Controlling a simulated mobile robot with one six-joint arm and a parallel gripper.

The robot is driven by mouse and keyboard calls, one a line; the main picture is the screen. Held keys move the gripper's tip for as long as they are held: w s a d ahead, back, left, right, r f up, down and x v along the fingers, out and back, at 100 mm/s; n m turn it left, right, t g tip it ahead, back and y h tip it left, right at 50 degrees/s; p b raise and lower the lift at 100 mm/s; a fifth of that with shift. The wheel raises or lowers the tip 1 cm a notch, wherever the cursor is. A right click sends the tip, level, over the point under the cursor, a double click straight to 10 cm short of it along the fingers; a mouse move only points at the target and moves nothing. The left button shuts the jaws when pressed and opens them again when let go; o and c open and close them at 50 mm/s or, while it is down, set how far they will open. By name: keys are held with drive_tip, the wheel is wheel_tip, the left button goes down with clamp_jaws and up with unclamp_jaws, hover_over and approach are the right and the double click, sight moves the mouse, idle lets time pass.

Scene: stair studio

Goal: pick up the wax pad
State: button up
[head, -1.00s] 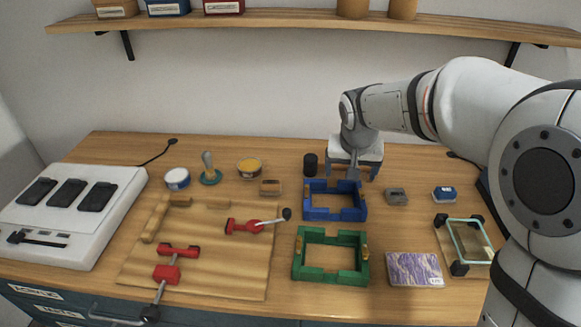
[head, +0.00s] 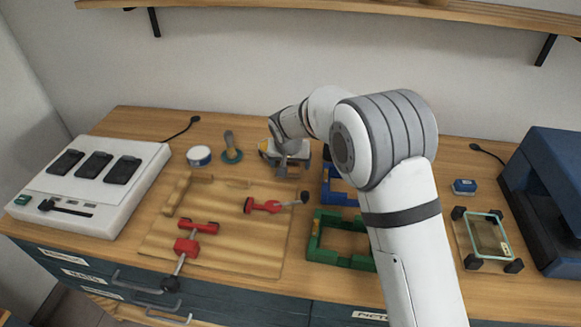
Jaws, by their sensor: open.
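The wax pad appears to be the round tin with a yellow top (head: 263,146) at the back of the workbench, right of the stamp. Only its left edge shows; my gripper and wrist hide the rest. My gripper (head: 288,170) points down, open, at the pad's right and in front of it in the picture. I cannot tell how high it is above the bench or whether it touches anything. No held object shows between the fingers.
A wooden board (head: 235,260) with red clamps lies in front. Blue frame (head: 329,190) and green frame (head: 322,251) are partly behind my arm. A blue machine (head: 555,180) stands right.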

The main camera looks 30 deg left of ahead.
sight(290, 164)
drive_tip(key=shift+x, duration=0.85)
drive_tip(key=shift+c, duration=0.3)
drive_tip(key=shift+r, duration=0.1)
drive_tip(key=c, duration=1)
wheel_tip(290, 164, up, 10)
drive_tip(key=shift+b, duration=0.5)
drive_tip(key=o, duration=0.5)
drive_tip(key=shift+c, duration=0.2)
drive_tip(key=c, duration=0.4)
